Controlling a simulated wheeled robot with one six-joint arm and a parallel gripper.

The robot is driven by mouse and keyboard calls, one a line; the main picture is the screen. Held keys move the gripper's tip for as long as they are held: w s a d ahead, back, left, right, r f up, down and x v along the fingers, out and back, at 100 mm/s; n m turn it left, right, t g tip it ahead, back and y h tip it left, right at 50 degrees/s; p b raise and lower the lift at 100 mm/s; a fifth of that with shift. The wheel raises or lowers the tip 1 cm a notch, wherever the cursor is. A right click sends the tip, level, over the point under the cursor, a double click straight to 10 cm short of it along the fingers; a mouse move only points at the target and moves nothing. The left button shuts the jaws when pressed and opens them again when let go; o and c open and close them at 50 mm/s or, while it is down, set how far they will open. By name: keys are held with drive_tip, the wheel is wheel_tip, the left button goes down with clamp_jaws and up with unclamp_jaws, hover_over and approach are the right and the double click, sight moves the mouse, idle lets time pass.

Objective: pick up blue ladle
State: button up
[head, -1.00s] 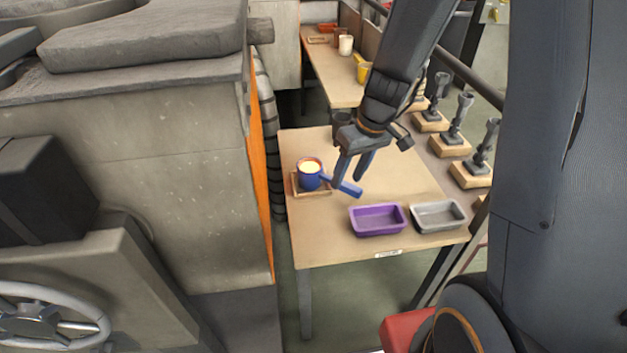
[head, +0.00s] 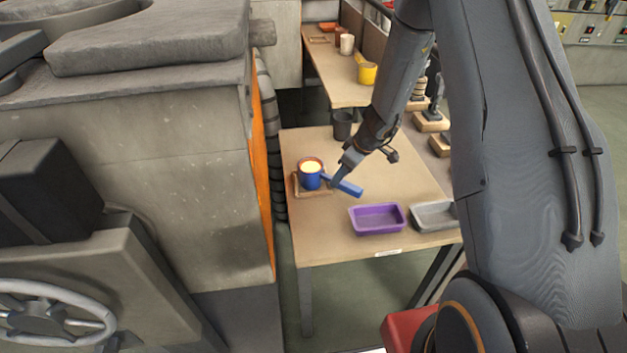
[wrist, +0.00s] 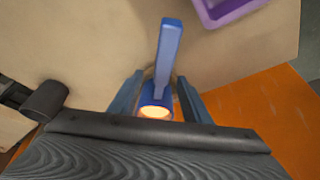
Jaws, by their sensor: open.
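In the wrist view my gripper (wrist: 156,97) is open, with one finger on each side of the ladle (wrist: 165,60). The handle runs up the picture between and beyond the fingers, and the cup glows orange. I cannot tell whether a finger touches it.
The ladle sits on a small wooden frame (head: 299,192). A purple tray (head: 377,231) and a grey tray (head: 431,226) stand at the table's front. A dark cup (head: 342,125) stands at the back. The large grey machine (head: 130,150) with an orange side borders the table's left.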

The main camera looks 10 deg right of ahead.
drive_tip(key=shift+p+x, duration=0.9)
drive_tip(key=shift+x, duration=1.45)
drive_tip(key=shift+a, duration=0.15)
drive_tip(key=shift+c, duration=0.2)
clamp_jaws()
